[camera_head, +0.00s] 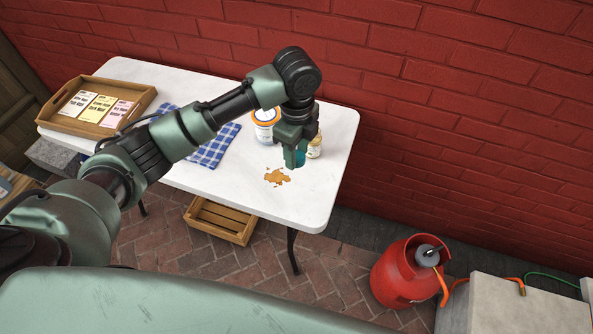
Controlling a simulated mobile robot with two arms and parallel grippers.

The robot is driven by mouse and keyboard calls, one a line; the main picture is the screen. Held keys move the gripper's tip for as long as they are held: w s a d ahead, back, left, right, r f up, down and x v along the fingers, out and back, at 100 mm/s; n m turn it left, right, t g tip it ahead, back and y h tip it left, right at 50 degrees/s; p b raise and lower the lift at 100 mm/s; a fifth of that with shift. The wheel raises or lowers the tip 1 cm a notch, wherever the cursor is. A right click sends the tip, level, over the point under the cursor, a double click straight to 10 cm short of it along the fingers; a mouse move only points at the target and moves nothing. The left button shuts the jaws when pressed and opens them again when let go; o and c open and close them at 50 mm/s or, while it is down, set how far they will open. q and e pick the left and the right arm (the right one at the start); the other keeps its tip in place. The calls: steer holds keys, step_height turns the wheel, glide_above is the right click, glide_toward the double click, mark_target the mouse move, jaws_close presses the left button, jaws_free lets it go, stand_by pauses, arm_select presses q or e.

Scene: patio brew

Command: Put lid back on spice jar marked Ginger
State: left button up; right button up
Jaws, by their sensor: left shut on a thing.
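My left gripper (294,158) points down over the right part of the white table. It is shut on a small teal thing (301,158) that looks like a lid; the fingers hide much of it. A small pale jar (315,147) with a label stands just right of and behind the gripper, partly hidden by it. Its label is too small to read, so I cannot tell if it says Ginger. I cannot tell whether the teal thing touches the table or jar. My right gripper is out of view.
An orange-brown spill (277,177) lies on the white table (310,205) in front of the gripper. A white tub (264,133) stands behind-left. A blue checked cloth (215,149) and wooden tray (138,100) lie left. A red gas bottle (397,273) stands on the floor.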

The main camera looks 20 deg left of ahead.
mark_target(297, 156)
arm_select(q)
steer(key=shift+r, duration=2.35)
